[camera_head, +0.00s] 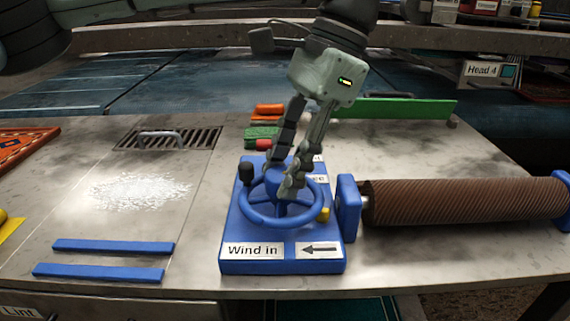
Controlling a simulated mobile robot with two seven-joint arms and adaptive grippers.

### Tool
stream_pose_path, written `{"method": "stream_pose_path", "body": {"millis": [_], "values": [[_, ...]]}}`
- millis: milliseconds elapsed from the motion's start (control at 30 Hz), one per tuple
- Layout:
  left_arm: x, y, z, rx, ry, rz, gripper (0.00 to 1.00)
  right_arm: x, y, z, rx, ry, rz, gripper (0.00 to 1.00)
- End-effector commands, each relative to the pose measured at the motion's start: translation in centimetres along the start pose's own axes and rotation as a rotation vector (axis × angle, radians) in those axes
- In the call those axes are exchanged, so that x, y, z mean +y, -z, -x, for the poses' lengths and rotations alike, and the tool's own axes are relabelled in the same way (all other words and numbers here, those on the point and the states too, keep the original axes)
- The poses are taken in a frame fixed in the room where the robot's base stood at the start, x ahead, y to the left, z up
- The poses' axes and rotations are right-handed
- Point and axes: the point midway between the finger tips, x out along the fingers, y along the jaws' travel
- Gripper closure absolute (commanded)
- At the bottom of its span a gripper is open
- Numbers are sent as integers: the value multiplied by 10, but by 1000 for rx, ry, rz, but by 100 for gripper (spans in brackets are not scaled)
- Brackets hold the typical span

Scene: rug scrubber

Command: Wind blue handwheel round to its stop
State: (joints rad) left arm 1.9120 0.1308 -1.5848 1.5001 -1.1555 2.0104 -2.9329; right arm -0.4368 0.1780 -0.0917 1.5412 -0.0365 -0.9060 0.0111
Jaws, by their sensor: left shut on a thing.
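The blue handwheel (259,216) sits on a blue base (231,254) in the middle of the table. A label on the base reads "Wind in", with a left-pointing arrow (318,250) beside it. The wheel has a dark knob (246,173) at its back left. A small yellow piece (324,214) shows at the wheel's right side. My left gripper (285,184) reaches down from above with its fingers at the wheel's hub and is shut on the handwheel. The fingers hide part of the hub and spokes. My right gripper is not in view.
A brown ribbed roller (465,203) in blue end brackets lies right of the base. Two blue strips (112,246) lie at front left, near white powder (140,190). A drain grate (190,138) with a handle, brushes (262,133) and a green bar (390,108) stand behind.

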Motion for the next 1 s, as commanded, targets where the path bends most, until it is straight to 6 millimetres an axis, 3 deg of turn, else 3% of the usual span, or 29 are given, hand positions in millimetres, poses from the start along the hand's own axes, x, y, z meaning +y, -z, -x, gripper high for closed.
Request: {"method": "stream_pose_path", "body": {"millis": [267, 300, 433, 767, 867, 1000], "values": [[0, 0, 1, 5, 2, 2, 94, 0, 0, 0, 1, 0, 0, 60], [0, 0, 1, 5, 2, 3, 61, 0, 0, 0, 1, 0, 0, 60], [0, 0, 1, 3, 1, 2, 45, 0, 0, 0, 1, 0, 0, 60], [0, -1, 4, 14, -9, 19, 44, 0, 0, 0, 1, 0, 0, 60], [-1, -6, 22, 69, -52, 100, 44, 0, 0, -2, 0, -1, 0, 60], [-1, -8, 19, 119, -78, 357, 44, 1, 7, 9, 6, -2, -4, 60]]}}
